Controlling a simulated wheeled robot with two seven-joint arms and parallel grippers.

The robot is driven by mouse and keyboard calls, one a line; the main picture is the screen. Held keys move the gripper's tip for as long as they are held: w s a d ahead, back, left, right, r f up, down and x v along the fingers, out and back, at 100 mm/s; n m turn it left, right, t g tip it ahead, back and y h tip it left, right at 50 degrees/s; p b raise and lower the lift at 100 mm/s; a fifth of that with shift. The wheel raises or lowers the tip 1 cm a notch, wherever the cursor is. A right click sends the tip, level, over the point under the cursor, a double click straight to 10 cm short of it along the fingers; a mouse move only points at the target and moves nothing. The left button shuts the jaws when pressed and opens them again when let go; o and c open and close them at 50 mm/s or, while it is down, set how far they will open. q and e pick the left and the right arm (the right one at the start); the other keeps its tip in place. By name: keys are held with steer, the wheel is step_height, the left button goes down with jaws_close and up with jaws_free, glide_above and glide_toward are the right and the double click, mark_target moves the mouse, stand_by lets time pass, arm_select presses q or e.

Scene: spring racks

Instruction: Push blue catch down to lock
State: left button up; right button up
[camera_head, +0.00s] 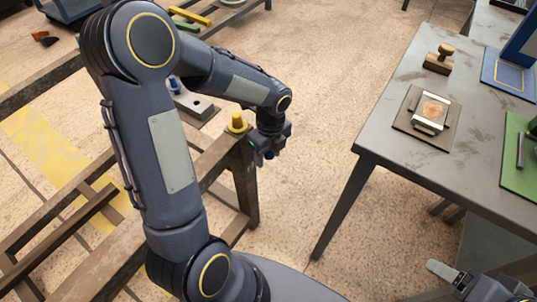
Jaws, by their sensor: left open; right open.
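A small blue piece (174,85), which may be the blue catch, shows just behind my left forearm, above a grey plate (197,106) on the rack. My arm hides part of both. A yellow knob (237,123) stands on the rack's near corner. My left gripper (264,157) is open and points down beside that corner, just right of and below the yellow knob. It appears to hold nothing. My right gripper (452,280) is open and only partly in view at the bottom right, away from the rack.
A brown rack frame (60,255) fills the left side. At right, a grey table (400,110) bears a wooden stamp (439,58), a small plate fixture (427,123), a blue-framed piece (507,75) and a green board (522,150). Open floor (310,100) lies between rack and table.

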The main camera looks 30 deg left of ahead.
arm_select(q)
steer(key=shift+c, duration=0.3)
jaws_close()
steer(key=shift+f, duration=0.1)
step_height(320, 180, down, 10)
steer(key=y+b, duration=0.6)
steer(key=y, duration=0.4)
steer(key=shift+a+f+t+y, duration=0.15)
steer(key=shift+a+t+y, duration=0.05)
steer(key=shift+t+y, duration=0.2)
stand_by(0.4)
